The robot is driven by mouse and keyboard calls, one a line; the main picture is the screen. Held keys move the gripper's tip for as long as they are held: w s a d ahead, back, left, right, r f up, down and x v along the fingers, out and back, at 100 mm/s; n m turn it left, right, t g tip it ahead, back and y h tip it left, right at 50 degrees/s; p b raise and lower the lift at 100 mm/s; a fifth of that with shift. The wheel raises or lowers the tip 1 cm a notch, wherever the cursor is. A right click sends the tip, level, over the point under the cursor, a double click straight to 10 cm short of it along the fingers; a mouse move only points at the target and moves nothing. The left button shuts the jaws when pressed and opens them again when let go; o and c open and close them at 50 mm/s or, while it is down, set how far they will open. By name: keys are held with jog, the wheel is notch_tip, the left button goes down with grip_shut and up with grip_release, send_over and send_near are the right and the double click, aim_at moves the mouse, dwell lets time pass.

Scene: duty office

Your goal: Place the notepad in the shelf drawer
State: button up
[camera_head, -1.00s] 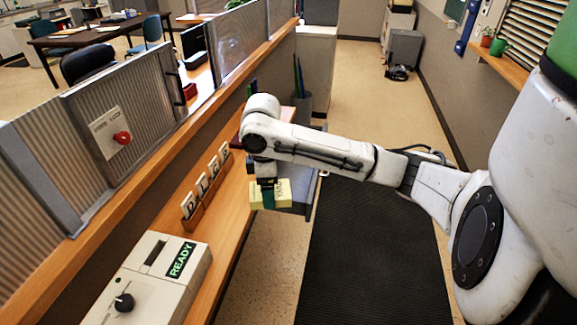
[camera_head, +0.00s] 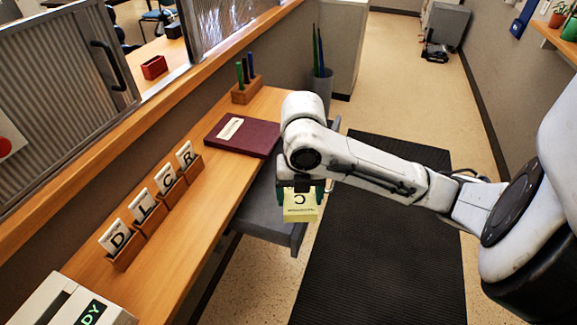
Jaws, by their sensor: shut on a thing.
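The notepad hangs in the air beside the wooden counter's right edge, in front of or over part of a grey pulled-out drawer (camera_head: 262,213). The drawer sticks out from under the counter toward the aisle. My arm and gripper hide part of the drawer, and its inside is not clearly visible. I cannot tell the notepad's height above the drawer.
A dark red book (camera_head: 241,137) lies on the counter (camera_head: 205,210). Lettered cards (camera_head: 140,218) stand in wooden holders, and a pen block (camera_head: 246,88) is behind. A grey bin (camera_head: 318,88) with tall sticks stands beyond. A black mat (camera_head: 390,250) covers the aisle floor.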

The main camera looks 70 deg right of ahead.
jog(key=w+d+f+b, duration=0.1)
jog(key=w+d+f, duration=0.3)
jog(key=d, duration=0.1)
jog(key=w+d+f+b, duration=0.1)
jog(key=w+d+f, duration=0.3)
jog(key=w+f, duration=0.1)
jog(key=shift+d, duration=0.35)
jog(key=shift+w+d+f, duration=0.2)
jog(key=shift+w+f, duration=0.1)
jog(key=shift+f, duration=1.75)
jog(key=shift+f, duration=0.15)
jog(key=o, duration=0.9)
